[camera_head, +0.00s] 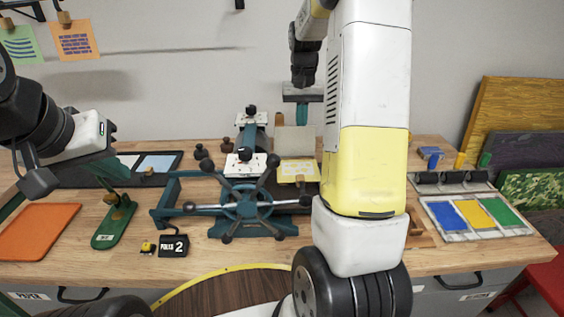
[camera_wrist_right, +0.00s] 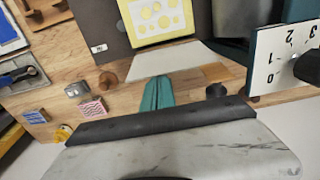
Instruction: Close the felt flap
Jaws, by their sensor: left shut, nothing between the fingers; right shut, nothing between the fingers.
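The felt flap (camera_head: 294,143) is a pale cream panel. In the head view it stands raised behind the yellow-edged plate (camera_head: 298,171) on the press. In the right wrist view the pale flap (camera_wrist_right: 190,58) lies just beyond my right fingertips, beside the yellow plate (camera_wrist_right: 160,20). My right gripper (camera_head: 302,119) hangs above the flap's upper edge, and its teal fingers (camera_wrist_right: 157,84) are shut and empty. I cannot tell whether they touch the flap. My left gripper (camera_head: 117,194) is shut and empty over the left of the bench, away from the flap.
The press's spoked wheel (camera_head: 247,205) stands in front of the plate. White dial plates (camera_head: 252,165) stand left of the flap. A green tool (camera_head: 113,224) is below my left gripper. An orange tray (camera_head: 38,230) and ink trays (camera_head: 473,216) flank the press. My right arm hides part of the bench.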

